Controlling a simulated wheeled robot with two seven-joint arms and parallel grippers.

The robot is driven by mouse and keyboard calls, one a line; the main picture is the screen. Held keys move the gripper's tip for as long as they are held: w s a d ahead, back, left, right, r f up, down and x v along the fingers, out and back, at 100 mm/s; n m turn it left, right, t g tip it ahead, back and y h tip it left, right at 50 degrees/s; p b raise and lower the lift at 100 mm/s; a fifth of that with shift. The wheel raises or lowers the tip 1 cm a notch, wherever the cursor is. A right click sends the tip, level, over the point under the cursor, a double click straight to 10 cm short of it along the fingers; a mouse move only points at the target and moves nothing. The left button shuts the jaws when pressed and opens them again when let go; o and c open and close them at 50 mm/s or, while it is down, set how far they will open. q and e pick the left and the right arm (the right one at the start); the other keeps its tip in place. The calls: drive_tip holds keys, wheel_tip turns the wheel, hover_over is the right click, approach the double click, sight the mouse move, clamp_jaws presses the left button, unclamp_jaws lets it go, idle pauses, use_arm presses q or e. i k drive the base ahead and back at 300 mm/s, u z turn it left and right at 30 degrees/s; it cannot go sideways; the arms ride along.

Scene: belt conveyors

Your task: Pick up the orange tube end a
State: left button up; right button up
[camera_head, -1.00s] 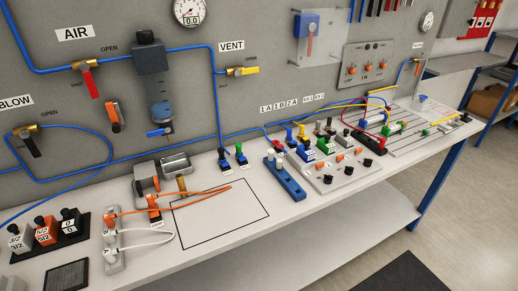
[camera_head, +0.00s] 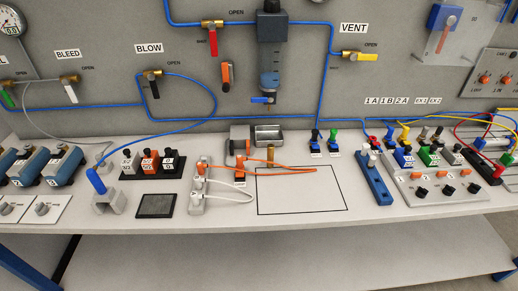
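The thin orange tube (camera_head: 285,166) lies on the white bench top, partly inside the black-outlined rectangle (camera_head: 300,190). Its strands run from near the grey block with white fittings (camera_head: 197,190) and the small orange-topped piece (camera_head: 240,172) to a narrow tip on the right, inside the outline. I cannot tell which end is end a, or whether the tip is a free end or a tight bend. Neither of my grippers is in view.
White tubes (camera_head: 235,181) curve from the same block. Behind stand a grey metal tray (camera_head: 268,135) and a brass post (camera_head: 273,155). A blue rail (camera_head: 375,180) stands to the right and a dark pad (camera_head: 156,205) lies to the left. The outlined area is mostly clear.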

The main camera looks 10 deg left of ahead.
sight(201, 167)
drive_tip(key=k, duration=0.5)
drive_tip(key=u, duration=1.35)
drive_tip(key=i, duration=0.75)
drive_tip(key=z, duration=0.9)
